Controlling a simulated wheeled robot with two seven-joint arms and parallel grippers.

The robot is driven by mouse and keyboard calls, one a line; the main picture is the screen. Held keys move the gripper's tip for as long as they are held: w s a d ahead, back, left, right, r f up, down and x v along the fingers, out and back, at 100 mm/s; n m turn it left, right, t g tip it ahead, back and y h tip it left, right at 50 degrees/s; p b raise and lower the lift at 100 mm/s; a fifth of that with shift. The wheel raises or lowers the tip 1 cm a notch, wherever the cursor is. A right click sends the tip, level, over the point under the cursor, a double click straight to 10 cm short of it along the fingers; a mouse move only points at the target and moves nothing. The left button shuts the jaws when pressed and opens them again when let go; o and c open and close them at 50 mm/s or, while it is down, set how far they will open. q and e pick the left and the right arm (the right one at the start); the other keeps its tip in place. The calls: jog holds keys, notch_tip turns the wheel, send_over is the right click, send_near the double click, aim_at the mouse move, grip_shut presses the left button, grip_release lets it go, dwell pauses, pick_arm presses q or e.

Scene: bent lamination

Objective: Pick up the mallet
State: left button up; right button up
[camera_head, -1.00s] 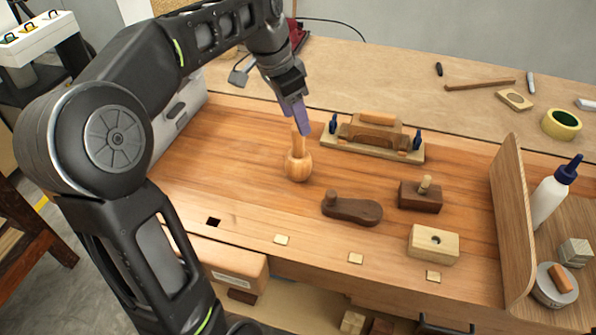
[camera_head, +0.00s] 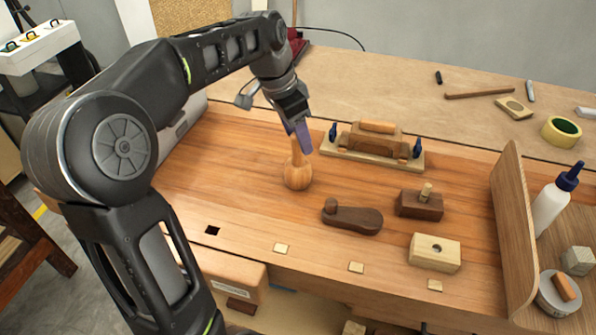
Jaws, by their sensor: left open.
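The mallet (camera_head: 297,177) is a turned light-wood piece with a round head resting on the workbench and its handle pointing up. My left gripper (camera_head: 303,142) comes down from above with purple fingers around or beside the upper part of the handle. The fingers hide part of the handle, and I cannot tell whether they touch it. The left gripper is open. My right gripper is not in view.
A wooden form with blue clamps (camera_head: 376,142) lies just right of the mallet. A dark wooden tool (camera_head: 352,217), a dark block with a peg (camera_head: 420,204) and a light block (camera_head: 434,252) lie nearer the front right. An upright board (camera_head: 512,225) stands further right.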

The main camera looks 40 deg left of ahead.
aim_at(298, 160)
pick_arm(q)
jog(key=shift+p+x, duration=0.4)
jog(key=shift+x, duration=2.2)
jog(key=shift+a, duration=0.15)
grip_shut()
